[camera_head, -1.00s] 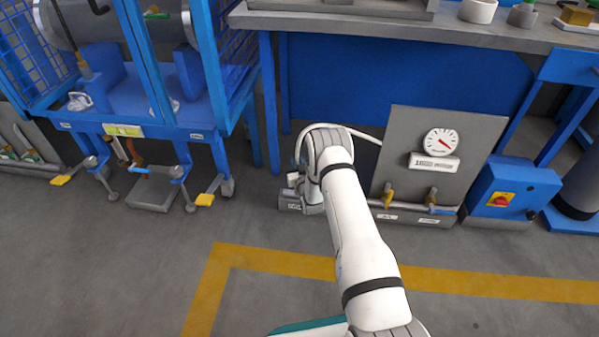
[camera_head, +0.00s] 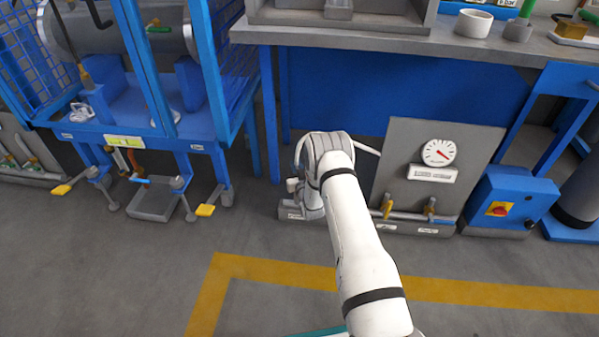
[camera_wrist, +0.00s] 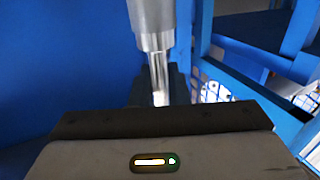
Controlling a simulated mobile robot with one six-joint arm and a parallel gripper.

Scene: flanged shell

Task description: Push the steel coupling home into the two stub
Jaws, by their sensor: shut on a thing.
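The steel coupling (camera_wrist: 153,16) shows at the top of the wrist view as a bright, wide cylinder with a narrower shank below it. My gripper (camera_wrist: 159,88) is shut on the narrow shank, between its dark fingers. The top of the coupling runs out of the picture. In the head view my gripper (camera_head: 306,200) is low, beside the grey gauge panel, mostly behind my white arm, and the coupling cannot be made out there. I cannot pick out stub two in any view.
The grey panel (camera_head: 405,165) carries a gauge and two yellow-handled valves. A blue switch box (camera_head: 512,198) stands right of it. A blue caged frame (camera_head: 215,110) is at left. A grey workbench (camera_head: 400,45) spans the back. The floor inside the yellow line is clear.

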